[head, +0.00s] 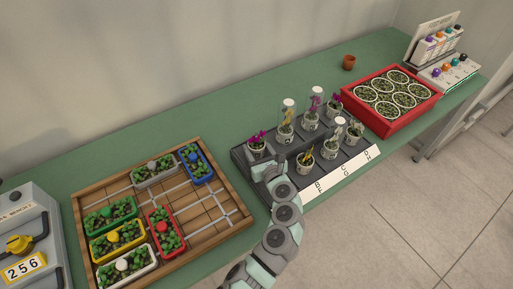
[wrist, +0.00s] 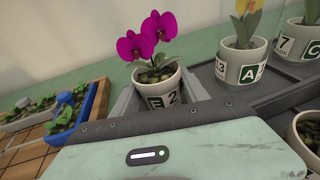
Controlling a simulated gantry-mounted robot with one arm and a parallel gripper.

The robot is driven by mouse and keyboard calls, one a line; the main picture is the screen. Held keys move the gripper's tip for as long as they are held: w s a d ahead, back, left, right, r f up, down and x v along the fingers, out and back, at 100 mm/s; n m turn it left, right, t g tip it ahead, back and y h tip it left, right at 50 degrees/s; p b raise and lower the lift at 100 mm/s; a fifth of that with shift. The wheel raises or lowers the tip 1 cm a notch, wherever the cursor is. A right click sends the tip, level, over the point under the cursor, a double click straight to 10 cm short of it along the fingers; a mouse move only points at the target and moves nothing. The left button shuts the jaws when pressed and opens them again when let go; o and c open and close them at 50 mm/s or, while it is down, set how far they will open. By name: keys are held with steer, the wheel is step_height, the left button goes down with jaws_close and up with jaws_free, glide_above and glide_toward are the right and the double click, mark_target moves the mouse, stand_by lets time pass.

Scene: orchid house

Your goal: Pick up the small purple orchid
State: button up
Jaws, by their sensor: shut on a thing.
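A purple orchid (head: 257,139) with two magenta blooms stands upright in a white pot at the left end of the dark stepped rack (head: 240,158). In the wrist view the orchid (wrist: 146,45) has its pot (wrist: 160,84) between the fingers of my gripper (wrist: 160,98), which is shut on the pot. The pot's label reads 2 beside a partly hidden letter. My gripper's body hides the pot's lower part, so I cannot tell whether it touches the rack. In the head view, my arm reaches up from below to this pot.
Other potted orchids stand close by on the rack, some under clear domes, including a yellow one (wrist: 243,28) just right. A wooden board (head: 205,208) with planters lies left; a red crate (head: 388,127) stands right.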

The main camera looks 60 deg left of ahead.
steer(key=c, duration=0.8)
steer(key=shift+r, duration=0.1)
